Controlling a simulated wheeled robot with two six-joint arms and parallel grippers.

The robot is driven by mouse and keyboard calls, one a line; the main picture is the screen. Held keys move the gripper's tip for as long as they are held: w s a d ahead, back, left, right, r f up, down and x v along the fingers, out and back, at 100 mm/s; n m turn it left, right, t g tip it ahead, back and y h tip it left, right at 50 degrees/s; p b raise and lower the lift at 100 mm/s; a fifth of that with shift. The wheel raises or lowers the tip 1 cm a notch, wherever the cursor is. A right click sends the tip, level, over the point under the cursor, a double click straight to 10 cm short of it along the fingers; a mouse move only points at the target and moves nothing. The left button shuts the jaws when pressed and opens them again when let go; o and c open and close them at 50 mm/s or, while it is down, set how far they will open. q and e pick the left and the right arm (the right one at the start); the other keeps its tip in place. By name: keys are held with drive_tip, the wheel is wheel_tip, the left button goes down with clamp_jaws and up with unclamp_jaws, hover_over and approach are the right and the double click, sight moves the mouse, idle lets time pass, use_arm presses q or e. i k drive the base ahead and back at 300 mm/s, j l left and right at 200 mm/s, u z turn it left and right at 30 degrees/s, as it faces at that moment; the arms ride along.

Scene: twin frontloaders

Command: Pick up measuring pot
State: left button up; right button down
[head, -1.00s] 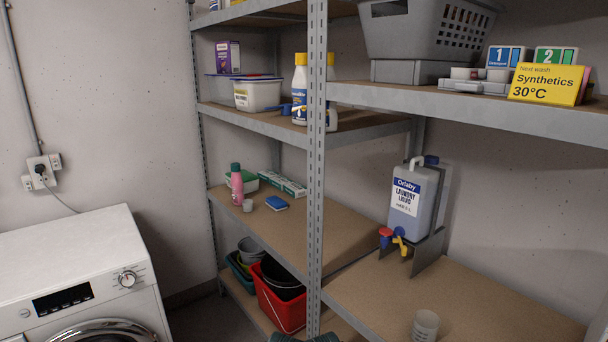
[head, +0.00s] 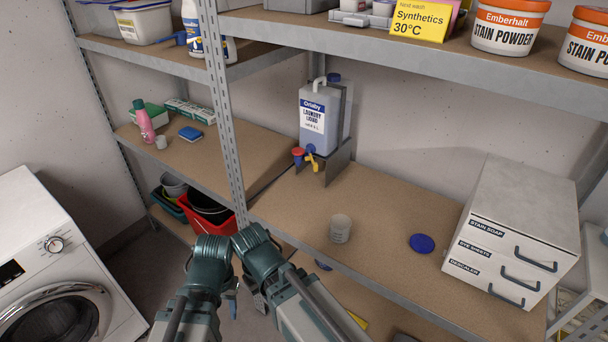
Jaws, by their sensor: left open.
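The measuring pot, a small pale translucent cup (head: 340,229), stands upright on the right middle shelf, near its front edge. My left gripper (head: 243,294) is low in front of the shelving, to the left of the pot and well apart from it. It is open and mostly hidden by my arms; I see nothing in it. My right arm's wrist shows beside the left one, but its fingers do not show. A smaller whitish cup (head: 160,142) stands beside a pink bottle (head: 143,121) on the left shelf.
A laundry liquid canister (head: 320,118) with a tap stands behind the pot. A blue disc (head: 421,243) lies to the pot's right, then a drawer box (head: 512,235). A metal post (head: 226,120) divides the shelves. A shelf (head: 420,75) overhangs. Board around the pot is clear.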

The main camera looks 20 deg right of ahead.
sight(339, 227)
drive_tip(key=j+z, duration=0.15)
drive_tip(key=z, duration=1.55)
drive_tip(key=k, duration=0.45)
